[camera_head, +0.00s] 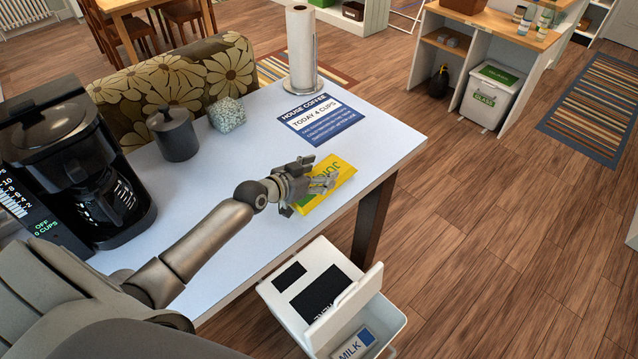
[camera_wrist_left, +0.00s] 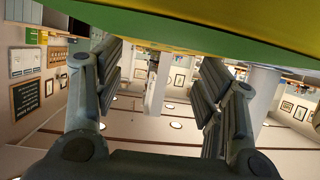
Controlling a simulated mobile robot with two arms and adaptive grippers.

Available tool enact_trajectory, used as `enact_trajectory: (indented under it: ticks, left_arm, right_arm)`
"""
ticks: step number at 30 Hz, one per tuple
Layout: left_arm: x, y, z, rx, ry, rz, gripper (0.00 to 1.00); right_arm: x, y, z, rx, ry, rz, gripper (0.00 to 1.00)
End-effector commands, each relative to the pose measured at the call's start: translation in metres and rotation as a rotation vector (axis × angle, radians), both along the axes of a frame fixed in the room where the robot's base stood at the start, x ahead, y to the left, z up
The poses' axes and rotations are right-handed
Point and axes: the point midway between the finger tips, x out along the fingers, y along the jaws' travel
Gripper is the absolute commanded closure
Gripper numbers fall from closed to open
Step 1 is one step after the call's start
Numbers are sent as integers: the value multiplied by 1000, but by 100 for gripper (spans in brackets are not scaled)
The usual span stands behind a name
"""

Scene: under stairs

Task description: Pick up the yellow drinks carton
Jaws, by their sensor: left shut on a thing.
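The yellow drinks carton (camera_head: 338,171), with green lettering, lies near the right front edge of the white table. My left gripper (camera_head: 310,183) reaches it from the left and is shut on it, with fingers over part of its face. In the left wrist view the carton (camera_wrist_left: 205,22) fills the top edge as a yellow and green band, close to the fingers of the left gripper (camera_wrist_left: 160,75). I cannot tell whether the carton touches the table all along its length. My right gripper is not in view.
On the table (camera_head: 245,165) are a coffee maker (camera_head: 75,165), a dark canister (camera_head: 175,135), a speckled block (camera_head: 227,114), a paper towel roll (camera_head: 301,50) and a blue sign (camera_head: 322,121). An open white bin (camera_head: 285,312) stands below the front edge.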

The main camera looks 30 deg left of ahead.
Motion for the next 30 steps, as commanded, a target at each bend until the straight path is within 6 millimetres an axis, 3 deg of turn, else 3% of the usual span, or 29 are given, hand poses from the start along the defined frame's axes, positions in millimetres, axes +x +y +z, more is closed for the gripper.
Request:
enact_trajectory:
  ticks: [11,18,30]
  left_arm:
    - [0,0,5,0,-1,0,57]
    - [0,0,31,3,-5,-1,57]
    - [-44,-12,84,2,-3,-2,57]
  right_arm:
    - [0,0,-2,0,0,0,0]
    - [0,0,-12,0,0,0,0]
    - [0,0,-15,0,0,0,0]
